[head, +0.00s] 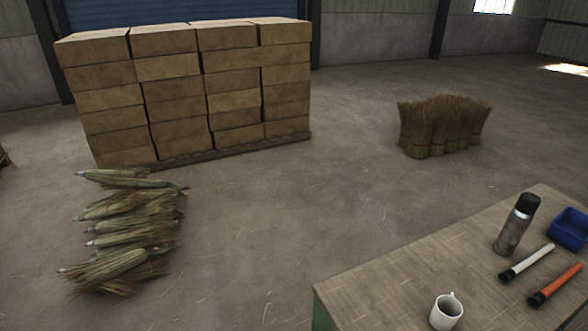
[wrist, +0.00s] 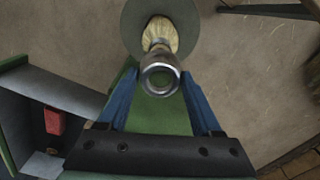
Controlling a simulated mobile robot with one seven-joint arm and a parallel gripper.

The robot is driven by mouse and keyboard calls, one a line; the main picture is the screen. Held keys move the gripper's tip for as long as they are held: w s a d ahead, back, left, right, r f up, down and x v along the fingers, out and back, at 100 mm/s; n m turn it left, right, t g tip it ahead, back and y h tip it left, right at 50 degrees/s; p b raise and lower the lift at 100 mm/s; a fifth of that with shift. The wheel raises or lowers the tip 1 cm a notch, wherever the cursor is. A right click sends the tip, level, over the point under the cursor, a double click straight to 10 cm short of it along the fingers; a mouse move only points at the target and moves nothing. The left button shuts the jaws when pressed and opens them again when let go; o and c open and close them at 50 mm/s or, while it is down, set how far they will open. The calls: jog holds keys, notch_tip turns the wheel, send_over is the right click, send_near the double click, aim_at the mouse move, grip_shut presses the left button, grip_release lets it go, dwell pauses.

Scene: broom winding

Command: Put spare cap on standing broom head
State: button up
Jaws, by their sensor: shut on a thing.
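In the wrist view, my gripper (wrist: 160,84) has its blue fingers shut on a grey metal cap (wrist: 160,73), whose round open end faces the camera. Just beyond the cap, a straw-coloured broom head (wrist: 160,30) shows over a dark grey-green disc (wrist: 186,30). The cap overlaps the broom head's near end in the picture. I cannot tell whether they touch or whether the cap sits on it. My gripper and the cap are not in the head view.
A grey bin (wrist: 60,85) with a red object (wrist: 53,121) lies left in the wrist view. In the head view, a table (head: 400,275) holds a mug (head: 446,312), a flask (head: 516,225), two tubes and a blue tray (head: 570,229). Boxes, broom bundles and open floor lie beyond.

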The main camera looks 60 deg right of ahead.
jog(key=shift+f+b, duration=3.85)
jog(key=shift+f, duration=0.4)
jog(key=o, duration=1.4)
jog(key=shift+r, duration=0.1)
notch_tip(320, 180, up, 13)
jog(key=shift+f+b, duration=0.1)
jog(key=shift+b, duration=0.3)
jog(key=shift+w, duration=0.1)
